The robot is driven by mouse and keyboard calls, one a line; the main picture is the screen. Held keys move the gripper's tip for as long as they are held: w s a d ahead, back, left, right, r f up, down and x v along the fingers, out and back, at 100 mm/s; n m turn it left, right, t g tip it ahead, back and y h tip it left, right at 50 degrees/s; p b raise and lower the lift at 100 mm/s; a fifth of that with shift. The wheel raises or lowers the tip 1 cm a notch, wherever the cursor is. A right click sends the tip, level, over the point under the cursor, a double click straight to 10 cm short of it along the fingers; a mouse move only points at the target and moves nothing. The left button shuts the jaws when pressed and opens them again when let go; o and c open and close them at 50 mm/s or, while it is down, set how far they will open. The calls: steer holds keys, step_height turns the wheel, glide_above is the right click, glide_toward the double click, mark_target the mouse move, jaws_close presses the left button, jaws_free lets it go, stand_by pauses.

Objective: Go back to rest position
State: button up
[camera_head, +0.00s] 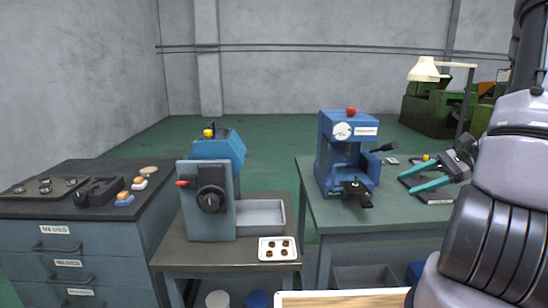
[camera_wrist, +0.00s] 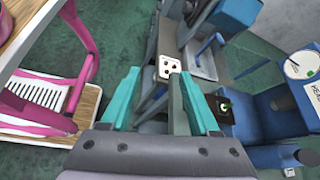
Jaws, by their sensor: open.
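My gripper (camera_head: 405,181) is at the right in the head view, with its teal fingers spread and nothing seen between them. It appears in front of or above the right-hand table (camera_head: 345,215), to the right of the blue press; the exact gap to the tabletop cannot be told. In the wrist view my gripper (camera_wrist: 160,90) also shows with both teal fingers apart and empty. My arm fills the right edge of the head view.
A blue press (camera_head: 337,135) with a red knob stands on that table. A grey-blue machine (camera_head: 208,195) and a white tray with several dark pieces (camera_head: 263,254) are on the middle table. A drawer cabinet (camera_head: 80,240) stands left. Pink furniture (camera_wrist: 85,50) shows in the wrist view.

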steer(key=s+a+r+n+t+h, duration=0.1)
steer(key=s+a+r+n+h, duration=0.2)
steer(key=r, duration=0.4)
steer(key=s+a+r+n+t+h, duration=0.2)
steer(key=s+a+r+n+h, duration=0.1)
steer(key=r, duration=0.4)
steer(key=s+a+r+n+t+h, duration=0.2)
steer(key=a+r+n+h, duration=0.2)
steer(key=r, duration=0.3)
steer(key=shift+s+a+r+n, duration=0.2)
steer(key=shift+s+a+n, duration=0.2)
steer(key=shift+a+n, duration=0.4)
